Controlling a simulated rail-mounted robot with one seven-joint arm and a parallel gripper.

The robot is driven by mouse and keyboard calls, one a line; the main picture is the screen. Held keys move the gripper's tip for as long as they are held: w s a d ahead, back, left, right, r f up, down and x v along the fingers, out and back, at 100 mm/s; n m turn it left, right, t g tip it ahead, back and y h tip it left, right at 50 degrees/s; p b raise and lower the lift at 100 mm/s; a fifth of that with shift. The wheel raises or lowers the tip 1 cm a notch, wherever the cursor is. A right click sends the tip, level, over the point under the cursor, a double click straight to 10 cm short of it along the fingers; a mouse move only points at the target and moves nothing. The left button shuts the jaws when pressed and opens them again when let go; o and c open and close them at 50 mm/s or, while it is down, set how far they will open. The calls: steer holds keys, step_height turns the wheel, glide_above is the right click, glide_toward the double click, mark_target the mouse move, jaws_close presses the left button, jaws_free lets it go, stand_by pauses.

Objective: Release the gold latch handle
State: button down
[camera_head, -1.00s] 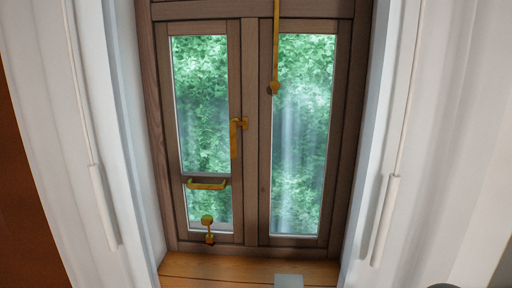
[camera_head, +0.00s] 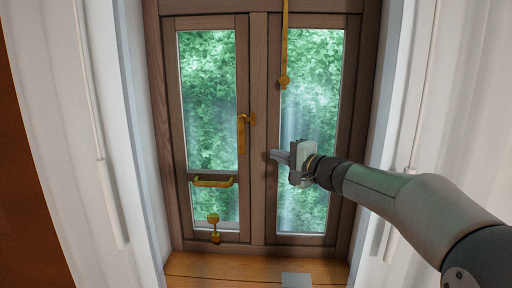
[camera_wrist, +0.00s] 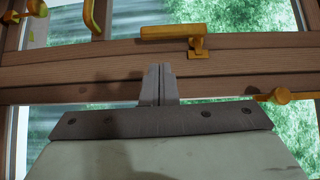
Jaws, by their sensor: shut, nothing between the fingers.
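The gold latch handle (camera_head: 241,134) hangs down on the right stile of the left window sash, beside the middle post. In the wrist view the gold latch handle (camera_wrist: 170,32) lies across the upper part of the picture, with its mount on the wooden frame. My gripper (camera_head: 274,155) is in front of the window, right of the latch handle and slightly lower, apart from it. In the wrist view my gripper (camera_wrist: 159,70) has its two fingers together, empty, pointing toward the wooden post below the handle.
A gold pull bar (camera_head: 213,183) is on the left sash's lower rail, with a gold knob-ended fitting (camera_head: 213,220) beneath. A gold rod (camera_head: 284,45) hangs over the right pane. White curtains (camera_head: 75,150) flank the window. A wooden sill (camera_head: 235,268) runs below.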

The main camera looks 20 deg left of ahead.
steer(key=shift+w+a+r, duration=0.15)
steer(key=shift+w+r, duration=0.1)
steer(key=p, duration=0.4)
glide_toward(242, 134)
steer(key=w+a+f, duration=0.1)
steer(key=w+a, duration=0.2)
steer(key=w+a+f, duration=0.1)
steer(key=w, duration=0.1)
steer(key=shift+a+f, duration=0.25)
steer(key=shift+f, duration=0.1)
steer(key=shift+a, duration=0.1)
steer(key=shift+f, duration=0.15)
